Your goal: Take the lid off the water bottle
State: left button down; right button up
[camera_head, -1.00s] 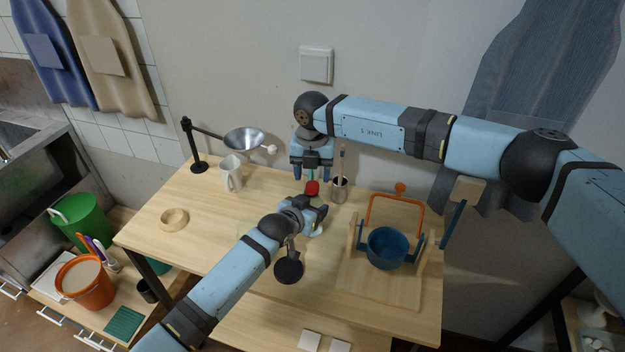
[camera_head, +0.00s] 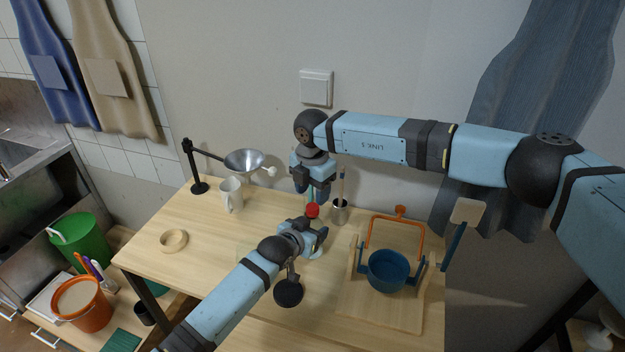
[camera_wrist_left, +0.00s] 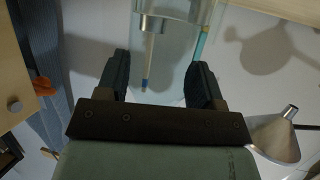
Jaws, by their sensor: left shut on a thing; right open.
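The water bottle (camera_wrist_left: 165,62) is see-through and stands between the fingers of my left gripper (camera_wrist_left: 158,82) in the left wrist view. In the head view its red lid (camera_head: 312,211) shows just above my left gripper (camera_head: 317,236), which is shut on the bottle and hides most of it. My right gripper (camera_head: 312,191) is open, pointing down above the red lid, with a gap that is hard to judge. The lid appears to be on the bottle.
A metal cup with tools (camera_head: 340,213) stands close right of the bottle. A blue bowl in a wooden stand with an orange handle (camera_head: 388,270) is further right. A white mug (camera_head: 231,195), funnel on a stand (camera_head: 244,162) and wooden ring (camera_head: 173,241) are left.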

aim_at(313, 206)
jog(key=shift+f, duration=2.25)
jog(key=c, duration=0.9)
jog(key=n, duration=0.7)
jog(key=shift+c, duration=0.2)
jog(key=o, duration=1)
jog(key=shift+r, duration=0.1)
